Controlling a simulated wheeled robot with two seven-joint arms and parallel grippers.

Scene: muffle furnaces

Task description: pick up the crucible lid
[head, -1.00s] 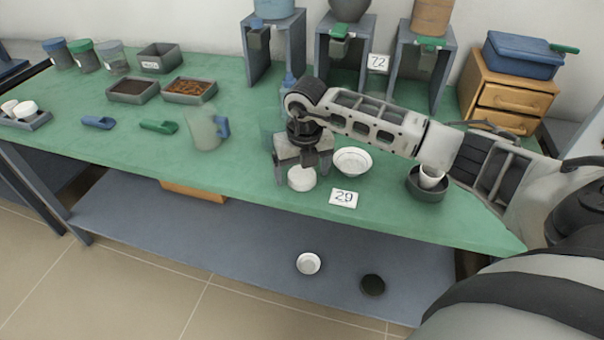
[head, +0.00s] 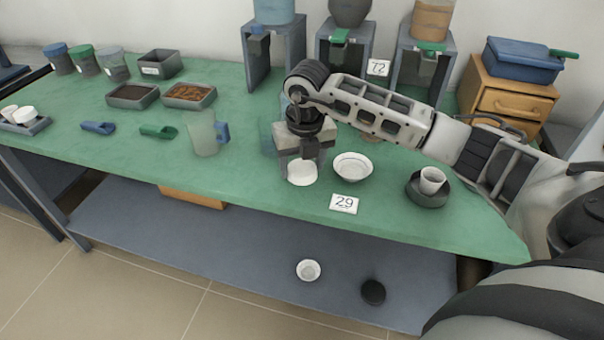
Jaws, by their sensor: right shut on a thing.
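My right gripper (head: 301,163) points down over the front middle of the green table. Its jaws are shut on a small white round piece, which I take as the crucible lid (head: 302,174). The lid hangs between the fingertips, and its upper part is hidden by them. It appears slightly above the table, just left of a white bowl (head: 352,168). A white crucible (head: 432,180) stands in a dark round dish (head: 427,192) to the right, under my right forearm. My left gripper is not in view.
A "29" card (head: 344,204) lies in front of the bowl. A clear jug (head: 203,134) with a blue handle stands to the left. Grey stands (head: 272,58) line the back. The green table (head: 110,160) is clear at front left. A lower shelf (head: 230,248) holds small dishes.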

